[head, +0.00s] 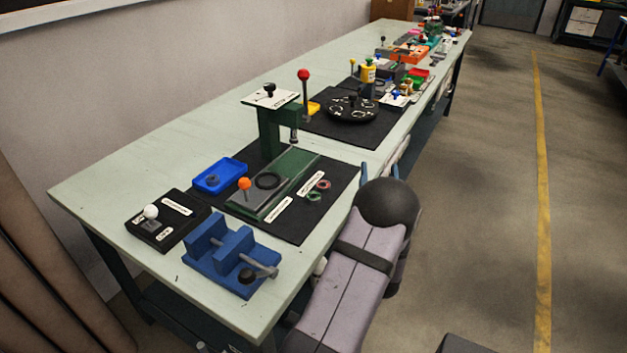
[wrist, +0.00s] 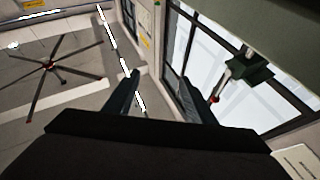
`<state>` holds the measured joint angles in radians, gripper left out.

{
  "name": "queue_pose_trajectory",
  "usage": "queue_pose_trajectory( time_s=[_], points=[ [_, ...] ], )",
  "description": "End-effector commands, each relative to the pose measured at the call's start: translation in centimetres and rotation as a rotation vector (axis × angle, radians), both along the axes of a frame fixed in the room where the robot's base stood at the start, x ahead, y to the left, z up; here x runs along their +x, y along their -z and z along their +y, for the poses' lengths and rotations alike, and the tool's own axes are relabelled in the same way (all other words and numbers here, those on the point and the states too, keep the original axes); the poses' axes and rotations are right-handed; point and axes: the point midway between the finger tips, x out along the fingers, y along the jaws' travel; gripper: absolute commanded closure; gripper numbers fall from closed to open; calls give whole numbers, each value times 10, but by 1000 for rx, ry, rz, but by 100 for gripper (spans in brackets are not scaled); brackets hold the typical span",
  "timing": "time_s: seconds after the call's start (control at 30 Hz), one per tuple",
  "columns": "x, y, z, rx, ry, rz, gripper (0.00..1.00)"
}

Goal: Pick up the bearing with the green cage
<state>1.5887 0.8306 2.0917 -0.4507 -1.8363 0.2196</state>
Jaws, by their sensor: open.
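The bearing with the green cage (head: 314,196) is a small ring lying flat on the black mat (head: 292,228) in the head view, near the mat's right side. A similar ring with a red cage (head: 323,185) lies just behind it. My gripper (wrist: 160,76) shows in the wrist view with its two dark fingers apart and nothing between them. The wrist camera faces up toward the ceiling and windows, so no bearing shows there. In the head view I cannot make out my fingers.
A green press (head: 270,126) stands behind the bearings; part of it also shows in the wrist view (wrist: 245,70). A blue vise (head: 212,254), a blue tray (head: 220,176) and a black switch box (head: 165,222) lie to the left. White labels (head: 311,184) lie beside the bearings.

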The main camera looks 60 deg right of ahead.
Motion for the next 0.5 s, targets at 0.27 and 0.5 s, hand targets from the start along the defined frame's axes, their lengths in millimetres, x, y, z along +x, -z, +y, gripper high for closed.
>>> queue_pose_trajectory(
  time_s=[0.27, 0.5],
  points=[
    [31, 23, 41, 211, -78, 202, 50],
    [53, 41, 90, 337, -172, 339, 50]
  ],
)
